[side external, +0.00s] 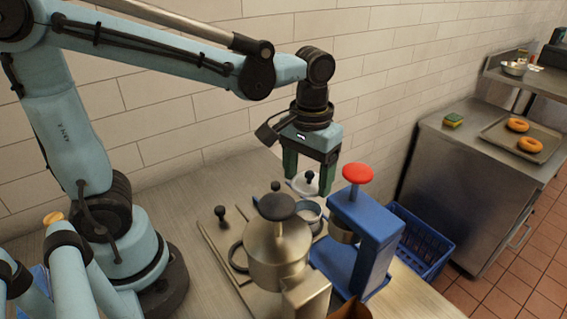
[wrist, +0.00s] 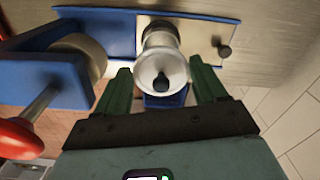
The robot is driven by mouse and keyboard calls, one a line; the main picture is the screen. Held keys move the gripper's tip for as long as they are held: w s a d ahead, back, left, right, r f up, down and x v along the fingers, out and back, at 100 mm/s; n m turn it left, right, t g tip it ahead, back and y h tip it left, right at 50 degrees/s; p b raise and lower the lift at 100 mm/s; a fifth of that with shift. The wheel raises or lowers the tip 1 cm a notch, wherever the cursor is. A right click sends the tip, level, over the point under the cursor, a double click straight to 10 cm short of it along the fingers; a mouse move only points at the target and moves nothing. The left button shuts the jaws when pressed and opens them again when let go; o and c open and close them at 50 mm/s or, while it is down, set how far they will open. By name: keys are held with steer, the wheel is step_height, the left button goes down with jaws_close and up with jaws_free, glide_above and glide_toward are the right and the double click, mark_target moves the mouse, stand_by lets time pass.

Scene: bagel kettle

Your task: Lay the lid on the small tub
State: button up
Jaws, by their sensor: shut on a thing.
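My gripper (side external: 308,182), with green fingers, is shut on the lid (side external: 302,187), a pale round piece with a black knob. The lid is held above the work surface, roughly level. In the wrist view the lid (wrist: 173,77) sits between the two fingers, its dark knob toward me. The small tub (side external: 309,213) seems to be the pale metal vessel just below the lid in the side view, partly hidden by the kettle-like pot. In the wrist view a pale round rim (wrist: 158,34) shows beyond the lid, probably the tub.
A steel pot (side external: 278,250) with a dark knob stands in front of the tub. A blue press (side external: 370,235) with a red knob stands close on the right. A blue crate (side external: 422,240) lies beyond it. A tray (side external: 495,134) with bagels rests on the far counter.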

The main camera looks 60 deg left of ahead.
steer(key=shift+f, duration=2.8)
steer(key=shift+f, duration=0.25)
steer(key=o, duration=1.1)
steer(key=shift+r, duration=0.1)
steer(key=shift+r, duration=3.45)
steer(key=shift+s+a, duration=0.1)
